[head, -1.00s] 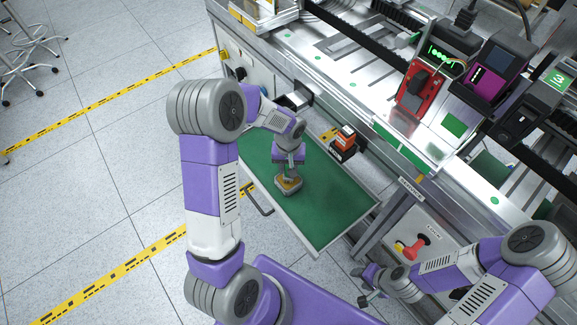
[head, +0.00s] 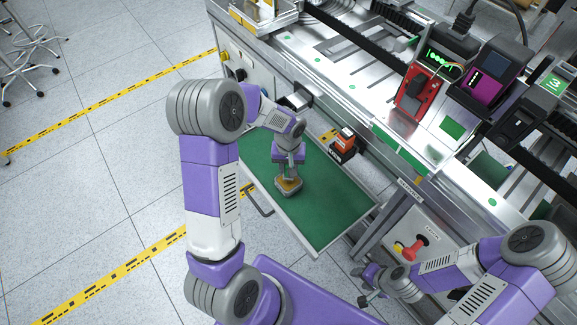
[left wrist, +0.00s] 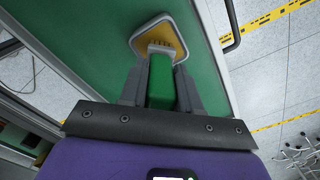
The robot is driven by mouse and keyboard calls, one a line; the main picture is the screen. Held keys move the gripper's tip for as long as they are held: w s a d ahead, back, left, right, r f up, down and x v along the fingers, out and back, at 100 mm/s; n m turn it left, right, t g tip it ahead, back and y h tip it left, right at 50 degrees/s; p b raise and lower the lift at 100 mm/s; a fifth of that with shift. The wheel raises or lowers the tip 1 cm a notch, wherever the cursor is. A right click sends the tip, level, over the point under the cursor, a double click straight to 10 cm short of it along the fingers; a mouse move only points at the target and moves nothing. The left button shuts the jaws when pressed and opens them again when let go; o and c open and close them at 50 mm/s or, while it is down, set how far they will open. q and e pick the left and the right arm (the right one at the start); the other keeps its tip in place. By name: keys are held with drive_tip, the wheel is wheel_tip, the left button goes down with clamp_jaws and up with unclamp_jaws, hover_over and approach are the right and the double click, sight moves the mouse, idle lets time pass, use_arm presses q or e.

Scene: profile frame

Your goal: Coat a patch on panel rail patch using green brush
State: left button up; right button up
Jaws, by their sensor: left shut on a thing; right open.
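The green brush has a green handle (left wrist: 161,82) and a squarish yellow-orange head with a pale rim (left wrist: 160,38), shown in the left wrist view. My left gripper (left wrist: 160,92) is shut on the handle. In the head view the brush head (head: 288,187) shows below my left gripper (head: 288,169), over the green drawer surface (head: 335,205). I cannot tell whether it touches that surface. My right gripper (head: 370,285) is open and empty at lower right, apart from the brush. A green square patch (head: 452,127) lies on the metal bench; I cannot tell which surface is the rail patch.
An orange and black box (head: 343,143) sits at the drawer's back edge. Red (head: 416,92) and purple (head: 490,78) devices stand on the bench at right. A metal drawer handle (head: 258,200) juts out at the front left. The drawer's right part is clear.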

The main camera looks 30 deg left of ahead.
use_arm(q)
drive_tip(key=shift+r+p, duration=2)
drive_tip(key=shift+r, duration=0.95)
